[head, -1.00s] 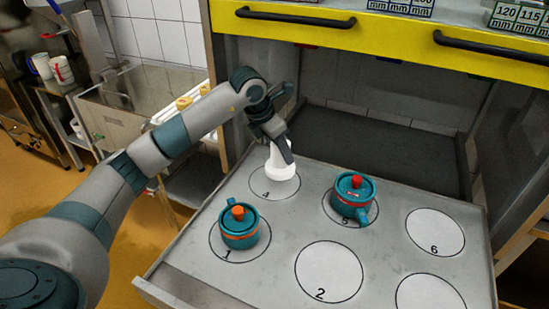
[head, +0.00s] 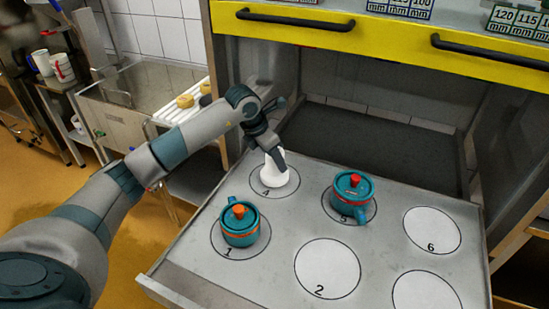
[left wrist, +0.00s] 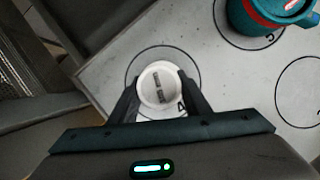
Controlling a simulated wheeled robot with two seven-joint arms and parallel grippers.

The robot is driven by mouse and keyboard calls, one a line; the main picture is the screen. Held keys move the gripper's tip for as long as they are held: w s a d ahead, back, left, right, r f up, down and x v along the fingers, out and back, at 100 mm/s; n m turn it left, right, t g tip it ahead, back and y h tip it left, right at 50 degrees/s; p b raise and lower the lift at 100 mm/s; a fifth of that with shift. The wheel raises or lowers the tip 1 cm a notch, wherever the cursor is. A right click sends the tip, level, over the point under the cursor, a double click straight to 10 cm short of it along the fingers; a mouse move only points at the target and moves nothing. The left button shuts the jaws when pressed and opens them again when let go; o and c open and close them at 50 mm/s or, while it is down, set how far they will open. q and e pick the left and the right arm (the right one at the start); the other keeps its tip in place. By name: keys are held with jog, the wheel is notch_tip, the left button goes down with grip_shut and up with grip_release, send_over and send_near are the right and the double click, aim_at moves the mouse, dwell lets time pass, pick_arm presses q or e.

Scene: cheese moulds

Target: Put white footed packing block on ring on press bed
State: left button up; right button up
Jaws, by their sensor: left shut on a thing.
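The white footed packing block (head: 273,174) is at ring 4 (head: 290,188) on the grey press bed (head: 300,174). My left gripper (head: 272,150) is shut on its upper part from above. In the left wrist view the block's round white top (left wrist: 161,87) sits between the two dark fingers (left wrist: 160,98), inside the drawn ring (left wrist: 132,72). The block looks upright, and its foot appears to be at or very near the bed. Whether it touches is hard to tell. My right gripper is in neither view.
A teal lidded pot with an orange knob (head: 239,226) stands on ring 1. Another with a red knob (head: 350,195) stands on ring 5. Rings 2 (head: 328,268) and 6 (head: 432,230) are bare. A yellow drawer front (head: 380,32) overhangs the back.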

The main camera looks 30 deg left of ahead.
pick_arm(q)
jog(key=shift+f, duration=0.4)
jog(key=o, duration=1.3)
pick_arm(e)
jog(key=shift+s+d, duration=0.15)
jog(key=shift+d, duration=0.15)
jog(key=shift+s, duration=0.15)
